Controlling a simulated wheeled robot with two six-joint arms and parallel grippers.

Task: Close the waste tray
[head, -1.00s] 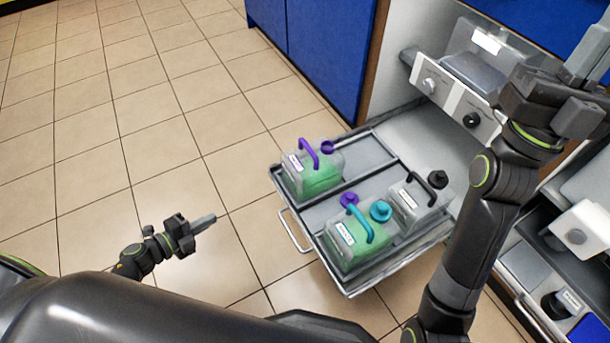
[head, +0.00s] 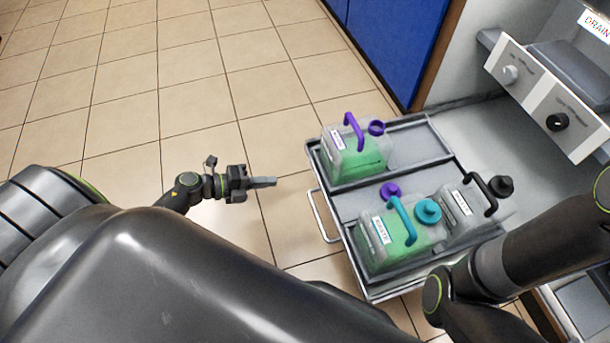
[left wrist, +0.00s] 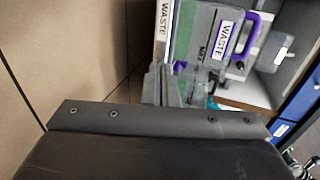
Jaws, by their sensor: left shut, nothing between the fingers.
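The waste tray (head: 312,160) is pulled out from the cabinet at the right of the head view, with a bar handle (head: 318,217) on its near left side. It carries a green-filled jug with a purple handle (head: 354,163), a green-filled jug with a teal handle (head: 385,246) and a clear jug with a black handle (head: 462,212). My left gripper (head: 268,182) is shut and empty, left of the tray and apart from the handle. In the left wrist view, its fingers (left wrist: 168,84) show before WASTE labels. My right gripper is out of view.
A bench unit with knobs (head: 558,122) stands behind the tray at the right. Blue cabinet doors (head: 400,45) are at the back. A loose purple cap (head: 390,191) lies behind the teal-handled jug. Tiled floor (head: 190,110) at the left is clear.

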